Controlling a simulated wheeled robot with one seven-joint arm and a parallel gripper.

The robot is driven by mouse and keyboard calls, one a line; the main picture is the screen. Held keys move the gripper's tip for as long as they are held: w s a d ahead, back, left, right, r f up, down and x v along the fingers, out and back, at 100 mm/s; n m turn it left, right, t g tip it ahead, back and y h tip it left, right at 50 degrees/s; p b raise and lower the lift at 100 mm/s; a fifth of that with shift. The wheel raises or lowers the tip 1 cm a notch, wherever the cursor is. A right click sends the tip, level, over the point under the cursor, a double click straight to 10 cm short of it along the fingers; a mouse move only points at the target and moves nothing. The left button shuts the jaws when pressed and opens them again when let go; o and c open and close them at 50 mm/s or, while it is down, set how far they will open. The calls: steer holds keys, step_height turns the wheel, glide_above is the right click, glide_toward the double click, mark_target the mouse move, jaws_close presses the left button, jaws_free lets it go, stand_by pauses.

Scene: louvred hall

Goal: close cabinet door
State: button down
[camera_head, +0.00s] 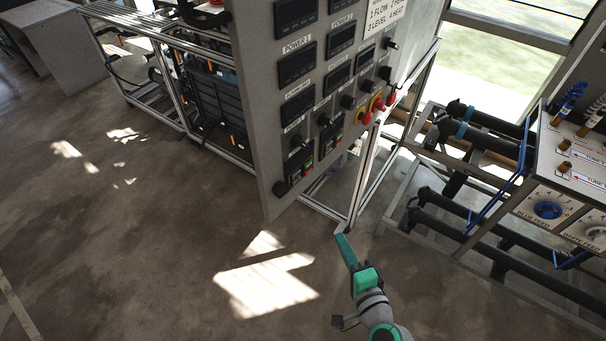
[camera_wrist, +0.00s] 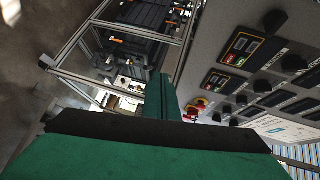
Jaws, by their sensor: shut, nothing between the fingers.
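The cabinet door (camera_head: 259,120) is a grey upright panel with dark meters, switches, knobs and labels. It stands at an angle out from a metal-framed cabinet (camera_head: 192,117), whose inside shows to the left, so it looks open. In the wrist view the door (camera_wrist: 211,57) fills the right side, and the cabinet frame (camera_wrist: 66,49) is at upper left. My gripper (camera_head: 341,238) is green, shut and empty. In the head view it appears just below the door, near the frame's lower corner. In the wrist view its fingers (camera_wrist: 158,80) point toward the frame; contact cannot be told.
A rig with black pipes (camera_head: 480,143) and a control box (camera_head: 570,185) stands at the right. A grey cabinet (camera_head: 55,50) is at the far left. The concrete floor (camera_head: 130,240) at left and front is clear, with sunlit patches.

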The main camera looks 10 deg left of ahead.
step_height(320, 180, up, 11)
steer(key=w+n+g+y, duration=0.2)
steer(key=y, duration=0.3)
steer(key=n+g+y, duration=0.3)
steer(key=n+g, duration=0.1)
glide_toward(291, 168)
steer(key=x, duration=0.6)
steer(key=shift+a, duration=0.2)
